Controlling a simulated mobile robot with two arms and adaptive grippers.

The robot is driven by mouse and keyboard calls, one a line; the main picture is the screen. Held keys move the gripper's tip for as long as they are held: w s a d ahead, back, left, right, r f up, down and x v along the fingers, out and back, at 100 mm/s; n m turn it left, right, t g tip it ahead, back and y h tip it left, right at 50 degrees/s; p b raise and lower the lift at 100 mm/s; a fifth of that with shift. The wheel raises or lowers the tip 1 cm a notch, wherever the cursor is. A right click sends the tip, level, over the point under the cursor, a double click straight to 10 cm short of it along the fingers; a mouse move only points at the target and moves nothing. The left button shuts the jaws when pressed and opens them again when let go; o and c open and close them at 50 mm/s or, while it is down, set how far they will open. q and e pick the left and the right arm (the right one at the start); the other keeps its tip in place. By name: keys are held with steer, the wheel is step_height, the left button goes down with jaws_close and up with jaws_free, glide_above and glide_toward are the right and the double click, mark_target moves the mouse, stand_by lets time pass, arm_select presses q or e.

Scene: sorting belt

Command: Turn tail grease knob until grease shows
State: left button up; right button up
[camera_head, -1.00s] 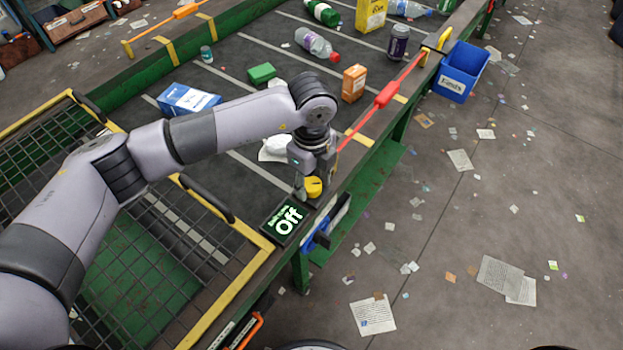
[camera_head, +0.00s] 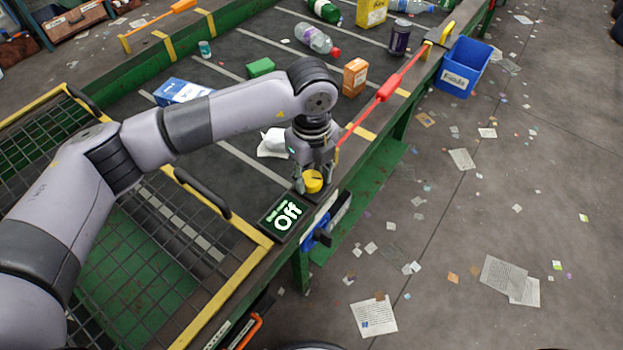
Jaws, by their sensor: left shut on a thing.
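The fingers hide part of the knob's sides. I see no grease around the knob at this size. My right gripper is out of the picture.
A red pull cord (camera_head: 387,90) runs along the rail. Bottles, cartons and a can lie on the belt (camera_head: 240,105). A wire mesh guard (camera_head: 150,240) stands at left. A blue bin (camera_head: 461,68) stands beyond the rail. Paper scraps litter the open floor.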

mark_target(312, 178)
arm_select(q)
steer(key=m+b, duration=0.3)
steer(key=b, duration=0.1)
steer(key=shift+f, duration=0.2)
steer(key=shift+r+m+b, duration=0.2)
steer(key=shift+m+b, duration=0.6)
steer(key=o, duration=1.2)
steer(key=shift+r, duration=0.1)
step_height(312, 178, up, 12)
steer(key=shift+f, duration=0.1)
